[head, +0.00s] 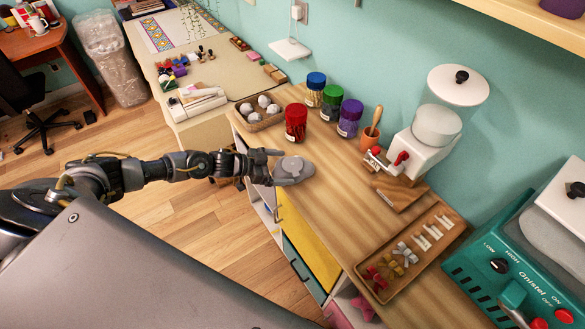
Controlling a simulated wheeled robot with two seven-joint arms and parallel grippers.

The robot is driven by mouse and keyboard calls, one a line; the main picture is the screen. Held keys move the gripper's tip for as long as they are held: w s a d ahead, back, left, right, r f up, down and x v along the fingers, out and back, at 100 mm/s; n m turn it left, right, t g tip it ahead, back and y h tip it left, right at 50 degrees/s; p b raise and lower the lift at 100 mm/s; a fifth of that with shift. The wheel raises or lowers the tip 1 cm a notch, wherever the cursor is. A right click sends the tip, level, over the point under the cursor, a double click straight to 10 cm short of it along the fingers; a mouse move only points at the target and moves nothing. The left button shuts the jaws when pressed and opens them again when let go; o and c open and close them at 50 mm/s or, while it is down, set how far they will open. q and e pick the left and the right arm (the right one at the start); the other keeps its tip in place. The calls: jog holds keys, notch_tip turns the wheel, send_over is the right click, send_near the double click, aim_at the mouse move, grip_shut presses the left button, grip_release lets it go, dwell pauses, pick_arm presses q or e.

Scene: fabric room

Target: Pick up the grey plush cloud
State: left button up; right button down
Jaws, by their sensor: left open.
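The grey plush cloud (294,170) lies on the wooden counter near its front left edge. My left arm reaches in from the left, low over the counter edge. My left gripper (272,167) is open at the left side of the cloud, with its fingers pointing toward it. One finger is at the cloud's far side and the other is near its front left. I cannot tell whether they touch it. My right gripper is not in view.
Behind the cloud stand jars with red (296,123), blue, green and purple lids, and a wooden tray of white balls (247,118). Bare counter lies right of the cloud.

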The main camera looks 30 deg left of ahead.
pick_arm(q)
jog(key=shift+x, duration=1)
jog(key=c, duration=0.4)
